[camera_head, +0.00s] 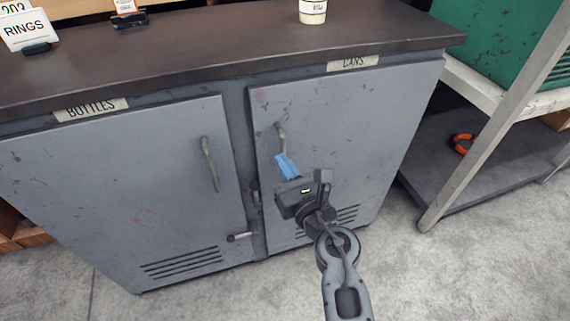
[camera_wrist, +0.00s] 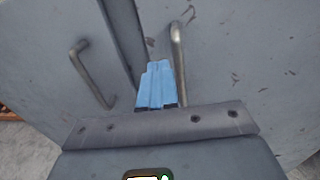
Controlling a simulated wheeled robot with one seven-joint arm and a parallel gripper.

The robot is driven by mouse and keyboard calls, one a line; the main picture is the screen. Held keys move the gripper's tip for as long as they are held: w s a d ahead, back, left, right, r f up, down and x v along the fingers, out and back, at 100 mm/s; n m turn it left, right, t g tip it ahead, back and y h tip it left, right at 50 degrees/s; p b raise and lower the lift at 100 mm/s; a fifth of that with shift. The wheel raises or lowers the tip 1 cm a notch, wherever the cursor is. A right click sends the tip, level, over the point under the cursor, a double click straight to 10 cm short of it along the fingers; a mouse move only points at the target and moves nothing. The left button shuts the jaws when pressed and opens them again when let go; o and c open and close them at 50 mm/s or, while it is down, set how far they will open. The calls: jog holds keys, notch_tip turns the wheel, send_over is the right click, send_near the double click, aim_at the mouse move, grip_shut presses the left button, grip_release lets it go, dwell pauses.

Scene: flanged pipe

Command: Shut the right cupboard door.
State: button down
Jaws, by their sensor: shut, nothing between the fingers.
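The right cupboard door (camera_head: 345,120) is grey, under the CANS label (camera_head: 353,63). It looks flush or nearly flush with the cupboard front; I cannot tell whether a small gap stays open. Its bar handle (camera_head: 281,138) is near its left edge and also shows in the wrist view (camera_wrist: 178,62). My gripper (camera_head: 284,160) is shut and empty, its blue fingers together in front of the door near the handle's lower end. In the wrist view the fingertips (camera_wrist: 158,68) are just left of the handle; contact cannot be told. My gripper and arm hide part of the door's lower left.
The left door (camera_head: 120,170), under the BOTTLES label (camera_head: 90,108), has its own handle (camera_head: 209,163) and a small latch (camera_head: 240,237) low down. A cup (camera_head: 312,11) stands on the dark worktop (camera_head: 200,50). A shelf rack (camera_head: 500,130) stands right; grey floor in front is clear.

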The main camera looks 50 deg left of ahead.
jog(key=s+d+p, duration=0.2)
jog(key=s+d, duration=0.3)
jog(key=d, duration=0.4)
jog(key=shift+s, duration=0.2)
jog(key=s+d+r+m+t+h+p, duration=0.2)
jog(key=s+d+m+t+h, duration=0.15)
jog(key=d+m, duration=0.6)
jog(key=s+d+r+m+t+h+p, duration=0.1)
jog(key=s+d+r+m+t+h, duration=0.2)
jog(key=d+m, duration=0.6)
jog(key=s+d+r+m+t+h+p, duration=0.1)
jog(key=s+d+m+t+h+p, duration=0.15)
jog(key=d+m+t, duration=0.5)
jog(key=s+d+r+m+g+h+p, duration=0.1)
jog(key=s+d+r+m+g+h, duration=0.1)
jog(key=s+d+r+m+h, duration=0.2)
jog(key=s+d+r+m+g+h+p, duration=0.1)
jog(key=s+d+r+m+h, duration=0.3)
jog(key=s+d+m, duration=0.6)
jog(key=d+r+m+g, duration=0.1)
jog(key=d+m, duration=0.5)
jog(key=m, duration=0.4)
jog(key=shift+s+d+r+m+p, duration=0.25)
jog(key=shift+r+m+p, duration=0.05)
jog(key=shift+r, duration=0.1)
